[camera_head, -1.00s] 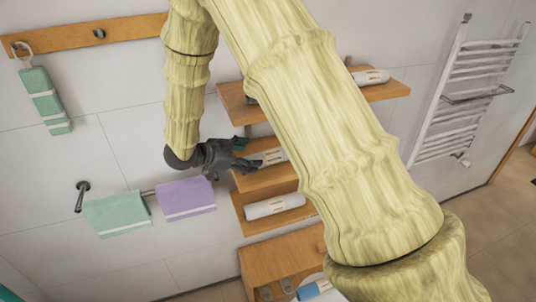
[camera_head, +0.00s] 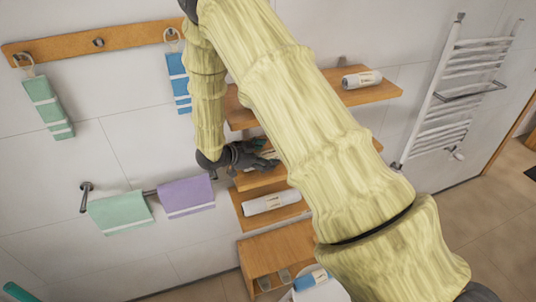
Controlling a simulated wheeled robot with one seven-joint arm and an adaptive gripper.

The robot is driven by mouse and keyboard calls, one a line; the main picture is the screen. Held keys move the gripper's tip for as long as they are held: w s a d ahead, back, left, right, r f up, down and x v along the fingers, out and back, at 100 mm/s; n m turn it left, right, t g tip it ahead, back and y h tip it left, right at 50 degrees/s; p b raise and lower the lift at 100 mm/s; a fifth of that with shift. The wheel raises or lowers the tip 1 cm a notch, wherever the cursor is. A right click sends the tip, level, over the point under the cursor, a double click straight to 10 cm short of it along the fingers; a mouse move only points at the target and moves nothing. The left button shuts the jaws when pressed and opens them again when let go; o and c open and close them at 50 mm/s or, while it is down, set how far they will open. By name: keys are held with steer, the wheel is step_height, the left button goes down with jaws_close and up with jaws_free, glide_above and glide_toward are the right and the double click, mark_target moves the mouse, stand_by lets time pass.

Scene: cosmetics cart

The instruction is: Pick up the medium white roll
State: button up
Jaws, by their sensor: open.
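Several white rolls with printed labels lie on wooden wall shelves. One roll (camera_head: 362,79) is on the top shelf (camera_head: 375,94). A longer one (camera_head: 271,202) is on the lower shelf (camera_head: 258,219). At the middle shelf (camera_head: 262,179), my dark gripper (camera_head: 272,156) is open, its fingers pointing right. The gripper and my arm cover most of what lies there; only a small pale patch shows by the fingers. I cannot tell from the labels which roll is the medium one, or whether the gripper touches anything.
A green towel (camera_head: 120,211) and a purple towel (camera_head: 187,196) hang on a rail left of the shelves. Green (camera_head: 48,107) and blue (camera_head: 179,82) towels hang from a wooden rack (camera_head: 70,43). A towel radiator (camera_head: 452,97) is at right. A blue-and-white item (camera_head: 312,280) lies below.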

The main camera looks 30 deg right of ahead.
steer(key=c, duration=1.2)
steer(key=shift+c, duration=0.2)
steer(key=shift+r, duration=0.1)
